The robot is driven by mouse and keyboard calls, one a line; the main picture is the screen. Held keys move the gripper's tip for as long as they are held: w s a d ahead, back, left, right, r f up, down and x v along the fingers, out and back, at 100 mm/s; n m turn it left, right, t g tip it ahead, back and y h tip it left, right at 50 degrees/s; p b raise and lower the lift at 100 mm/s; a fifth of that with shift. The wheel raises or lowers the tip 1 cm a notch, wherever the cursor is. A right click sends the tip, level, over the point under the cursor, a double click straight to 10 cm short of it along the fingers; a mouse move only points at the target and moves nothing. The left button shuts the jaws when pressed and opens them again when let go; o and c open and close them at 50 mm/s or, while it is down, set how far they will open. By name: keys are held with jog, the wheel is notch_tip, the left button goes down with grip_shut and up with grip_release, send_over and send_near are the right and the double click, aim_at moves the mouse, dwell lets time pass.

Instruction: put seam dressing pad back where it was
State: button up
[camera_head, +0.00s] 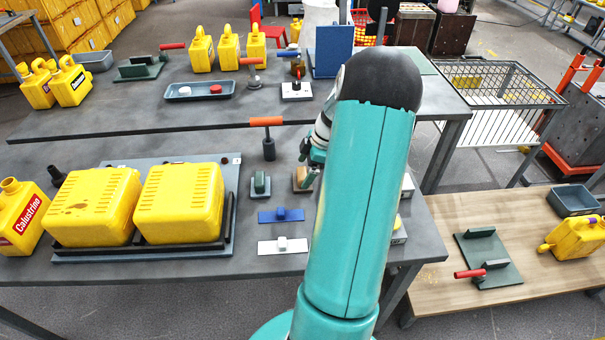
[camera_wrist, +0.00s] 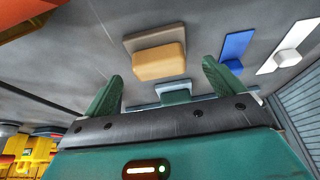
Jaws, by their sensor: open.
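A tan block on a brown-grey base (camera_wrist: 158,58), which looks like the seam dressing pad, lies on the grey bench. It shows in the head view (camera_head: 302,180), partly hidden behind my arm. My gripper (camera_wrist: 161,72) is open, with its two green fingers spread and nothing between them. The pad appears just beyond the fingertips in the wrist view, apart from them. In the head view my gripper (camera_head: 311,166) is mostly hidden by my arm, close to the pad. A green-grey block (camera_head: 260,185) lies left of the pad; it shows in the wrist view (camera_wrist: 174,93).
A blue plate with a knob (camera_head: 281,215) and a white one (camera_head: 282,245) lie nearer. An orange-handled tool (camera_head: 267,135) stands behind. Two yellow jerry cans (camera_head: 180,205) sit in a grey tray (camera_head: 75,257) at left. A wooden table (camera_head: 435,270) stands right.

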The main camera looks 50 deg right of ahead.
jog(key=v, duration=0.9)
jog(key=w+a+r+m+h, duration=0.15)
jog(key=a+r, duration=0.25)
jog(key=a, duration=0.4)
jog(key=w+a+r+m+g, duration=0.1)
jog(key=w+a+r, duration=0.25)
jog(key=a, duration=0.55)
jog(key=w+a+r+m+h, duration=0.1)
jog(key=a+r, duration=0.4)
jog(key=a, duration=0.3)
jog(key=s+a+r+m+t, duration=0.1)
jog(key=s+a+m, duration=0.1)
jog(key=s+a, duration=0.3)
jog(key=s+a+r+m+t, duration=0.1)
jog(key=s+a, duration=0.4)
jog(key=a, duration=0.9)
jog(key=shift+a+r+m+t, duration=0.2)
jog(key=shift+r+m+t, duration=0.2)
jog(key=shift+m+t, duration=0.35)
jog(key=shift+s+d+h, duration=0.1)
jog(key=shift+d+h, duration=0.05)
jog(key=shift+h, duration=0.1)
